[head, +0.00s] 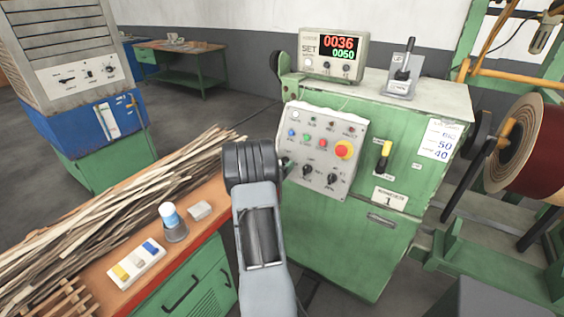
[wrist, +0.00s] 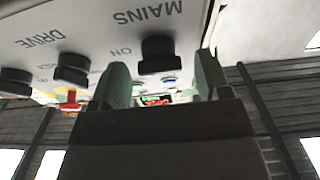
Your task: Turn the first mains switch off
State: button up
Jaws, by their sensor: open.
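Contact cannot be told. In the head view my wrist hides most of the gripper.
A red-and-yellow emergency stop (head: 344,150) and small coloured buttons share the panel. A yellow-handled lever (head: 384,157) is to its right. A counter display (head: 334,54) stands on the cabinet. A workbench (head: 200,235) with wooden strips is at the left.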

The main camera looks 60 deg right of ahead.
jog(key=shift+d, duration=0.35)
jog(key=c, duration=0.9)
